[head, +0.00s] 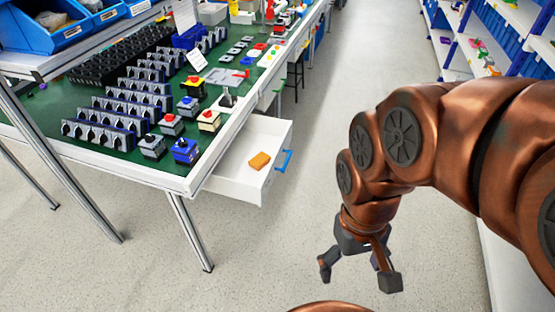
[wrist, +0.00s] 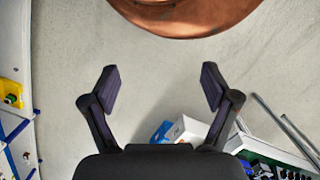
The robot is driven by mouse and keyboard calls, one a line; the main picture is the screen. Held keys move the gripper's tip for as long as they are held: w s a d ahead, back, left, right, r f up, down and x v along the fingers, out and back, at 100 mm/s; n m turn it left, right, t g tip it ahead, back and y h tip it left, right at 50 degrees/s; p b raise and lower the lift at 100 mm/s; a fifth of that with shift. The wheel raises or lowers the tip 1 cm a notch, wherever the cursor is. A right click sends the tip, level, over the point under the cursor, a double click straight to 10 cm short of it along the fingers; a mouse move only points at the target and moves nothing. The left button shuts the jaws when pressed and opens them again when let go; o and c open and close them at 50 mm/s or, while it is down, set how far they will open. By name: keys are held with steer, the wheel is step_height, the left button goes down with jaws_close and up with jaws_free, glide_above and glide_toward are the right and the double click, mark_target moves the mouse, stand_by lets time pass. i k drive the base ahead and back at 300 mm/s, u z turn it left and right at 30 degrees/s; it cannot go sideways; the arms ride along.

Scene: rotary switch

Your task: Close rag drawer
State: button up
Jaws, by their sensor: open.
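The white rag drawer (head: 235,188) is pulled out from under the green-topped workbench in the head view. An orange rag (head: 259,160) lies inside it. Its blue handle (head: 284,160) is on the front panel, facing right. My gripper (head: 358,270) hangs over the floor, to the right of and apart from the drawer, with its fingers spread and empty. In the wrist view the open fingers (wrist: 161,87) have bare floor between them. A white and blue shape low in that view, partly hidden by the gripper body, looks like the drawer (wrist: 187,129).
The workbench (head: 110,160) carries rows of rotary switches (head: 98,135), coloured button boxes and blue bins (head: 45,25). Its metal legs (head: 190,232) stand left of the drawer. Shelving (head: 500,25) runs along the right. The aisle floor (head: 345,70) between is clear.

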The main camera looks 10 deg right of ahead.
mark_target(232, 176)
steer(key=k, duration=0.55)
steer(key=u, duration=0.55)
steer(key=i, duration=1.35)
steer(key=z, duration=0.2)
